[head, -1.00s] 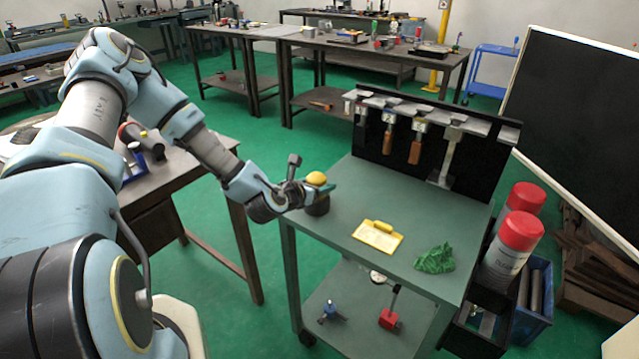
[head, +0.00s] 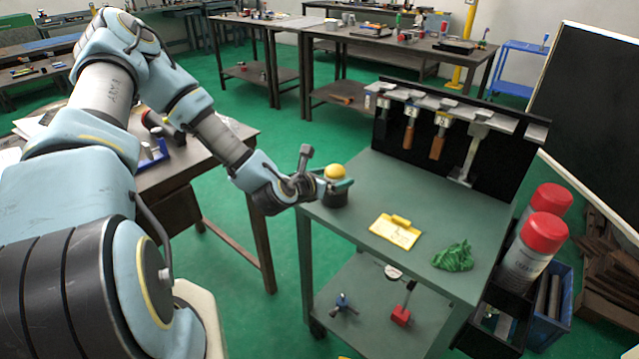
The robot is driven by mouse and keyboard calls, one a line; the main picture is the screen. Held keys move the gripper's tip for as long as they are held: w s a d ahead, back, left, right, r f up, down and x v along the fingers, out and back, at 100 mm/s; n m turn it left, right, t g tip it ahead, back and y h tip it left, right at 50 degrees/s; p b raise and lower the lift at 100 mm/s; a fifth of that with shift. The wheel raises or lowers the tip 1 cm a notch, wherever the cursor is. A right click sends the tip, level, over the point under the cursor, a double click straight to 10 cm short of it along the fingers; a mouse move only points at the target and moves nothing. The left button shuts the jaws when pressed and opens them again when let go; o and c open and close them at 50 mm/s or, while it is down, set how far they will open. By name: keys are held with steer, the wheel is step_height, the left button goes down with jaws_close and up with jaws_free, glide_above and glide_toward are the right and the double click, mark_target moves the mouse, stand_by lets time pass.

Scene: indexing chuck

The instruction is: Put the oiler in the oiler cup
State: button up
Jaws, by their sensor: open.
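The oiler shows as a yellow rounded top (head: 334,171) at the near left corner of the green cart top. Below it is a dark round cup (head: 335,198), which I take for the oiler cup. The oiler appears upright in it; its lower part is hidden. My gripper (head: 329,185) is open at the left side of the oiler, with a teal finger reaching across just below the yellow top. I cannot tell whether the fingers touch the oiler.
On the cart top (head: 375,185) lie a yellow clipboard-like plate (head: 395,232) and a crumpled green rag (head: 453,256). A black rack with hanging tools (head: 437,146) stands along the back. Red-capped spray cans (head: 530,250) are at the right side. The middle of the cart top is clear.

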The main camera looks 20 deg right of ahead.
steer(key=b+v, duration=0.2)
steer(key=v, duration=0.7)
steer(key=a+f+m+g+y, duration=0.2)
steer(key=a+m+g+y, duration=0.35)
steer(key=a+m, duration=1)
steer(key=s+a+r+m+y, duration=0.2)
steer(key=a+r+m, duration=0.3)
steer(key=a+r, duration=0.1)
steer(key=s+a+r+m+y, duration=0.3)
steer(key=a+r+m, duration=0.2)
steer(key=a+r, duration=0.1)
steer(key=shift+a+y, duration=0.35)
steer(key=shift+o, duration=0.4)
